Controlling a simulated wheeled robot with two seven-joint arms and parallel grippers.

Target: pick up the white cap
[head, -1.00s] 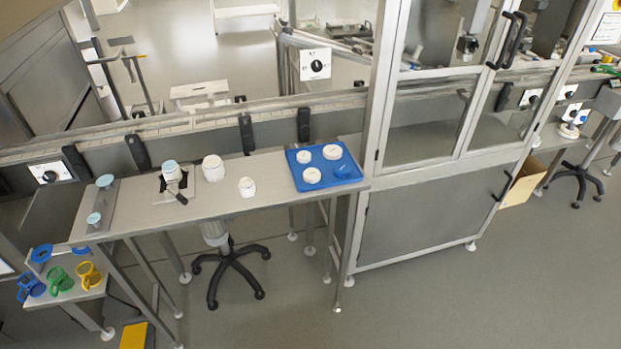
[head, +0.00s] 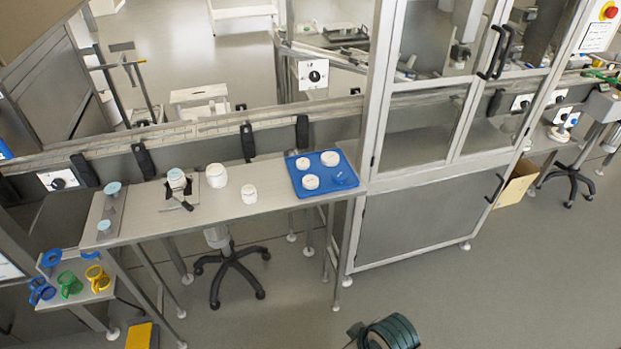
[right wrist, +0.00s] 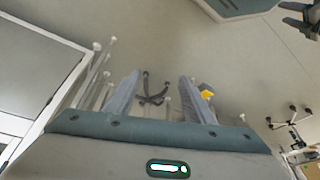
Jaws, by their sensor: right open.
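Three round white caps, at the back left (head: 303,163), back right (head: 330,159) and front left (head: 311,182), lie in a blue tray (head: 350,189) at the right end of the narrow table. A blue piece (head: 343,178) lies in the tray's front right corner. My right gripper (right wrist: 160,78) is open and empty in the right wrist view, with its two fingers apart above the floor. In the head view only a dark green part of my right arm shows at the bottom edge, well in front of the table. My left gripper is not in view.
A glazed metal cabinet (head: 420,220) stands close to the tray's right. A stool base (head: 225,267) is under the table. The floor in front is mostly clear.

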